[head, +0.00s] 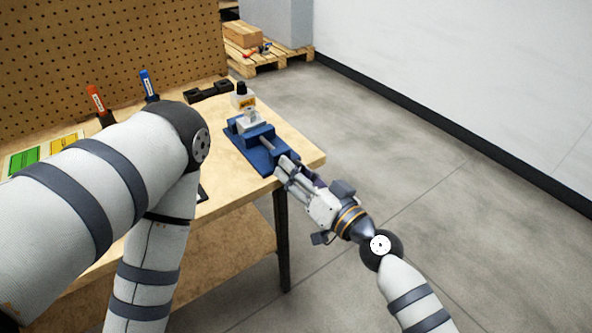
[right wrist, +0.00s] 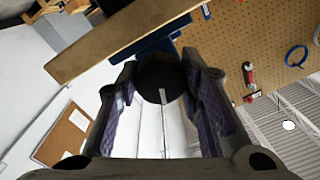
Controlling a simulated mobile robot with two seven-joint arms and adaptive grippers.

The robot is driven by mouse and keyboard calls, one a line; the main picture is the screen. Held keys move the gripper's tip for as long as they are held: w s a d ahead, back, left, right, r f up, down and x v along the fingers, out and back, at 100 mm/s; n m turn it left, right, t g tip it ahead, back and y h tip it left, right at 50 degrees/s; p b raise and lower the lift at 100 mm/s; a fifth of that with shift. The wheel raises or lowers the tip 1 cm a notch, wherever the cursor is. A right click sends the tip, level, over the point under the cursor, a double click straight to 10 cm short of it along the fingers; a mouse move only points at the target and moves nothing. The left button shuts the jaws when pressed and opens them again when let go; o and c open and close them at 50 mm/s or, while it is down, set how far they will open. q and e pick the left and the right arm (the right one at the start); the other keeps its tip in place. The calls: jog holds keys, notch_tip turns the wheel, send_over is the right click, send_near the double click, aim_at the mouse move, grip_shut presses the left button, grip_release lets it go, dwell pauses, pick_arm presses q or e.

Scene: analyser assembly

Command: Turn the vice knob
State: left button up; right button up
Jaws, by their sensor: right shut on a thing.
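The blue vice (head: 248,140) sits at the right end of the wooden workbench, with its screw pointing toward the bench edge. A light grey part (head: 250,115) sits at its jaws. My right gripper (head: 283,170) is at the screw end of the vice, past the bench edge. In the right wrist view its two fingers (right wrist: 166,85) are shut on the round dark vice knob (right wrist: 160,72), one on each side. The knob is hidden by the fingers in the head view. My left arm crosses the left of the head view; its gripper is out of the picture.
A bottle with a black cap and yellow label (head: 242,97) stands behind the vice. A black holder (head: 209,92), a blue tool (head: 148,84) and a red tool (head: 96,98) are along the pegboard (head: 120,40). The floor (head: 400,150) to the right is clear.

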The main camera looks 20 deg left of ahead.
dwell(0.4)
jog(key=o, duration=1.2)
jog(key=shift+c, duration=0.2)
jog(key=v, duration=1.2)
